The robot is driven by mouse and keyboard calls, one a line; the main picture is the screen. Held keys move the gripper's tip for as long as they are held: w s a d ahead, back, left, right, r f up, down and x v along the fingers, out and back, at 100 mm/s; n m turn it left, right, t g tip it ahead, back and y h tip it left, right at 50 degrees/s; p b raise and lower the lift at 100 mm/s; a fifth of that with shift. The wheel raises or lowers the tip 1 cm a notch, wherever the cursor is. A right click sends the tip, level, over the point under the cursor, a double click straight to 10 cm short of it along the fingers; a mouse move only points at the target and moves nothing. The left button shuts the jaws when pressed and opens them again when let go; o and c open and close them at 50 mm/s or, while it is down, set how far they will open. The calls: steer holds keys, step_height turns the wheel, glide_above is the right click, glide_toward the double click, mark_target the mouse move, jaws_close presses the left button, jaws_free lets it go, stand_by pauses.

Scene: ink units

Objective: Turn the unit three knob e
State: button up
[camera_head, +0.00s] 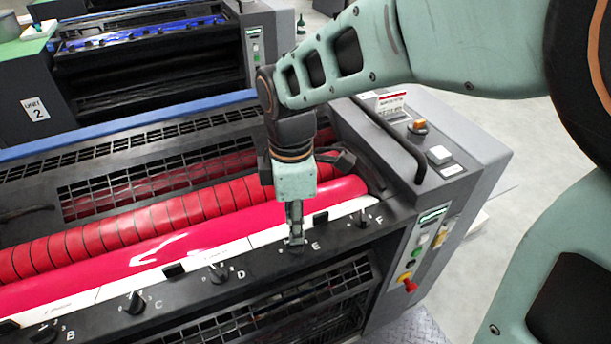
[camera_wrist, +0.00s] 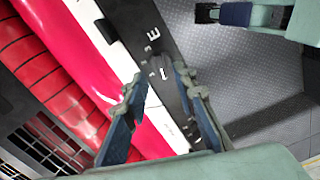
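Knob E is a small dark knob with a pale pointer mark (camera_wrist: 163,73), on the black rail beside the letter E in the wrist view. In the head view it is mostly hidden behind my fingers. My gripper (camera_head: 296,234) points down over the E position on the near press's black rail (camera_head: 190,292). In the wrist view its two fingers are apart, with the knob showing between the tips. I cannot tell whether either finger touches it. The near press's unit number does not show.
Knob D (camera_head: 218,272) and knob C (camera_head: 134,302) stand to the left of E, knob F (camera_head: 364,218) to the right. A red ink roller (camera_head: 200,235) runs behind the rail. A control panel with a red switch (camera_head: 409,285) is at right. Unit 2 (camera_head: 36,108) stands behind.

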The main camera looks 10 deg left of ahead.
step_height(320, 180, up, 8)
steer(key=shift+r, duration=0.1)
stand_by(0.4)
